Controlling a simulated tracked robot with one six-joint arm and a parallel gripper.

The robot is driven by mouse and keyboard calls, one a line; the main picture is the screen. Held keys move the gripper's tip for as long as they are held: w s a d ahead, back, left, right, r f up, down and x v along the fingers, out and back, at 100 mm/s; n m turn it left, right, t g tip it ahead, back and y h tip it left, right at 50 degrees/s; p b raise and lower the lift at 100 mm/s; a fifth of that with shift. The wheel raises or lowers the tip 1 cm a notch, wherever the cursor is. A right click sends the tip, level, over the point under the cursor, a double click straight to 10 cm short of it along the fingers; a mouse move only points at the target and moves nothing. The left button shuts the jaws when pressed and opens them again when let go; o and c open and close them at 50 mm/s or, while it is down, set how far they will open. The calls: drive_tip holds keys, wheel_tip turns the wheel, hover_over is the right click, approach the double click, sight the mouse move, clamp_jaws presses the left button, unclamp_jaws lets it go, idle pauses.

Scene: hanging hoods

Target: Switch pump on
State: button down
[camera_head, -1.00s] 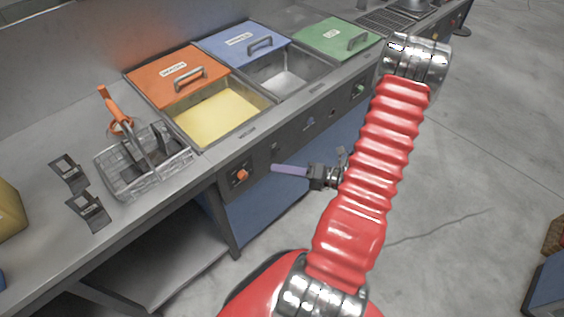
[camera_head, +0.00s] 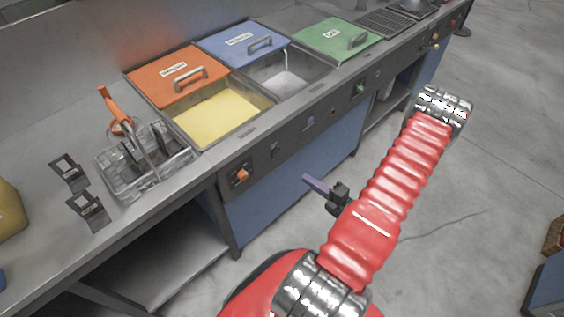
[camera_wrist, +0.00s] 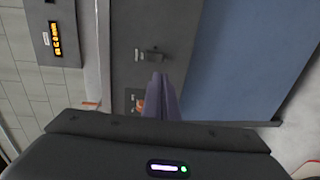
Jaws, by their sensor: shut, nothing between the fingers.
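A control panel (camera_head: 325,108) runs along the counter's front edge. It carries an orange knob (camera_head: 240,176), a small dark switch (camera_head: 275,148), a blue knob (camera_head: 310,123) and a green knob (camera_head: 360,88). Which one is marked for the pump is not readable. In the wrist view a dark lever switch (camera_wrist: 150,55) sits just beyond the fingertips, and the orange knob (camera_wrist: 138,104) is partly hidden by the fingers. My gripper (camera_head: 306,179) has purple fingers, shut and empty, apart from the panel. It also shows in the wrist view (camera_wrist: 158,78).
Basins with orange (camera_head: 165,84), blue (camera_head: 225,47) and green (camera_head: 325,40) lids are set in the counter. A thin pale blue streak (camera_head: 286,60) shows at the blue-lidded basin. A wire basket (camera_head: 122,182) stands left.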

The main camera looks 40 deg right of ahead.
drive_tip(key=shift+w+a+f, duration=0.1)
drive_tip(key=shift+w+f, duration=0.2)
drive_tip(key=shift+w, duration=2)
drive_tip(key=shift+w+a+f, duration=0.1)
drive_tip(key=shift+w+f, duration=0.15)
drive_tip(key=shift+w, duration=2)
drive_tip(key=shift+w+f, duration=0.3)
drive_tip(key=shift+w, duration=2)
drive_tip(key=shift+w+f, duration=0.1)
drive_tip(key=shift+w, duration=0.1)
drive_tip(key=shift+s, duration=0.15)
approach(276, 157)
drive_tip(key=s+f, duration=0.3)
drive_tip(key=s, duration=0.4)
drive_tip(key=shift+s+r, duration=0.15)
